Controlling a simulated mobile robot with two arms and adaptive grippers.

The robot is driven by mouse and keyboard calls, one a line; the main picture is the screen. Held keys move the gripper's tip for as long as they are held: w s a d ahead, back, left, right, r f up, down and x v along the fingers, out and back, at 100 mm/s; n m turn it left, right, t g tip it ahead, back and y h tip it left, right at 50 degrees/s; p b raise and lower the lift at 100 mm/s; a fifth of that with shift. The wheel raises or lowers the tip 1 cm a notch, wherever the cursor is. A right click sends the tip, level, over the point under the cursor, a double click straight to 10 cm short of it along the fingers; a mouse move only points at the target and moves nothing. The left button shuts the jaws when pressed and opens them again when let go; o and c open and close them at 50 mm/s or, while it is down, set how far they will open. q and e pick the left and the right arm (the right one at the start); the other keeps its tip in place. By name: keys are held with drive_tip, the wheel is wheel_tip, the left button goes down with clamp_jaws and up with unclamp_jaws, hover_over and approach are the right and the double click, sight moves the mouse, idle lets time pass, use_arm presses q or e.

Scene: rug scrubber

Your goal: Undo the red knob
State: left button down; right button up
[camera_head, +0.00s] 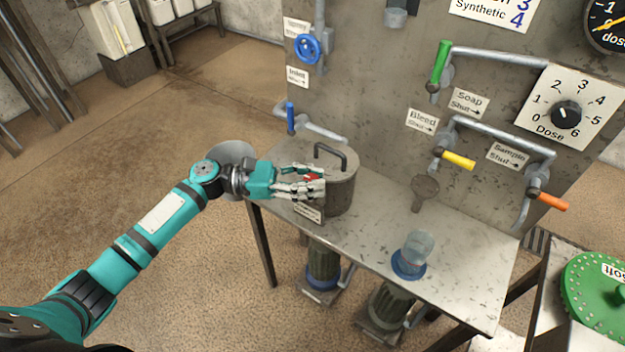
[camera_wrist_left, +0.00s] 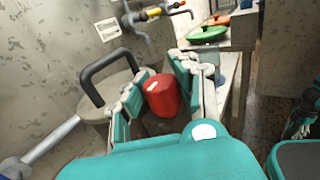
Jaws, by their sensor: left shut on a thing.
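The red knob (camera_head: 313,178) sits on the side of a grey metal pot with a black handle (camera_head: 342,185), on the bench. In the left wrist view the red knob (camera_wrist_left: 162,95) is a short red cylinder between my fingers. My left gripper (camera_head: 312,181) is shut on the knob, and its fingers hide most of it in the head view. The left gripper's fingers (camera_wrist_left: 160,92) lie on both sides of the knob in the wrist view. A teal and dark part, perhaps my right gripper (camera_wrist_left: 304,112), shows at that view's right edge, too unclear to judge.
Valves with yellow (camera_head: 458,161), orange (camera_head: 553,202) and green (camera_head: 440,62) handles stick out from the panel.

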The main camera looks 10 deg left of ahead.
idle(0.6)
use_arm(q)
drive_tip(key=c, duration=0.9)
unclamp_jaws()
drive_tip(key=shift+a, duration=0.15)
drive_tip(key=shift+c, duration=0.2)
drive_tip(key=v, duration=1.2)
